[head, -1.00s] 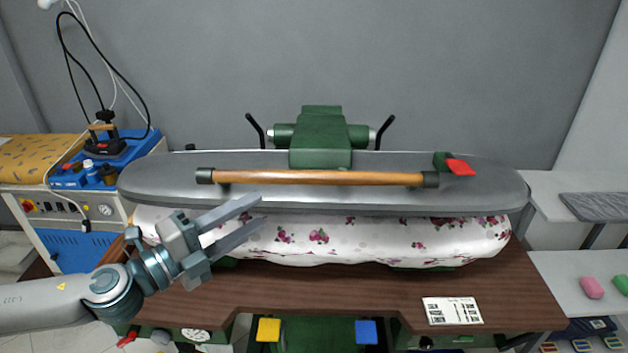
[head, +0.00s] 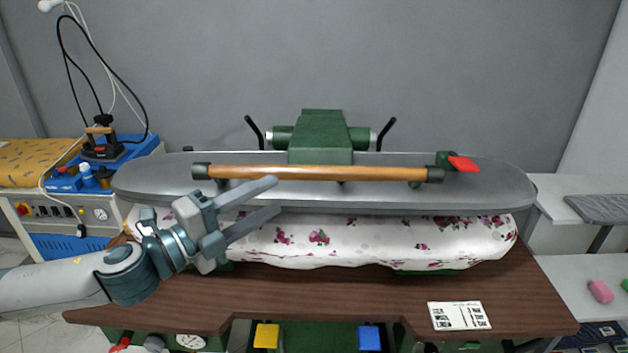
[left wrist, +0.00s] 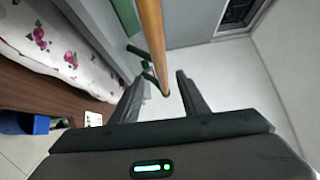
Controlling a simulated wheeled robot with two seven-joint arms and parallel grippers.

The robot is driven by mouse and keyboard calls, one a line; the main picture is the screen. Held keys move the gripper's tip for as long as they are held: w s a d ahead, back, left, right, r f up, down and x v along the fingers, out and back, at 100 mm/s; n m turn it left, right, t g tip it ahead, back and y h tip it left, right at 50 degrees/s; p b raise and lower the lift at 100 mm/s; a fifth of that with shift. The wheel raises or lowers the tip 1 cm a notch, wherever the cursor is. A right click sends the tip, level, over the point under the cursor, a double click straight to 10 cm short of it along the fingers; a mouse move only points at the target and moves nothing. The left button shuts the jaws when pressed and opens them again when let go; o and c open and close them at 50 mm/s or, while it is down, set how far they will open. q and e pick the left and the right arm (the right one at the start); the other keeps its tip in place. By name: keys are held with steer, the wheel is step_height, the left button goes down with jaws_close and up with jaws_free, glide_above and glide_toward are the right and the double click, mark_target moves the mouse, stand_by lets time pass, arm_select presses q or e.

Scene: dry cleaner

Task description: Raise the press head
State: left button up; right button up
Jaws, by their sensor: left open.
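The grey press head (head: 470,190) lies low over the flowered press pad (head: 370,238). A wooden handle bar (head: 330,173) with dark end caps runs along its front edge. My left gripper (head: 277,198) is open in front of the left half of the handle, its fingers pointing right. In the left wrist view, the handle (left wrist: 152,40) runs down from the top between the two open fingers (left wrist: 157,92). Whether the fingers touch the bar cannot be told. My right gripper is not in view.
A red lever (head: 464,163) sits at the press head's right end. Yellow (head: 266,336) and blue (head: 369,337) pedals show below the brown table (head: 330,290). A printed card (head: 459,315) lies on the table at right. An iron (head: 103,145) stands on the left station.

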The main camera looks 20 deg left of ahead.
mark_target(307, 177)
arm_select(q)
steer(key=p+x, duration=0.3)
steer(key=x, duration=0.9)
steer(key=shift+w+d, duration=0.1)
steer(key=shift+d, duration=0.05)
jaws_close()
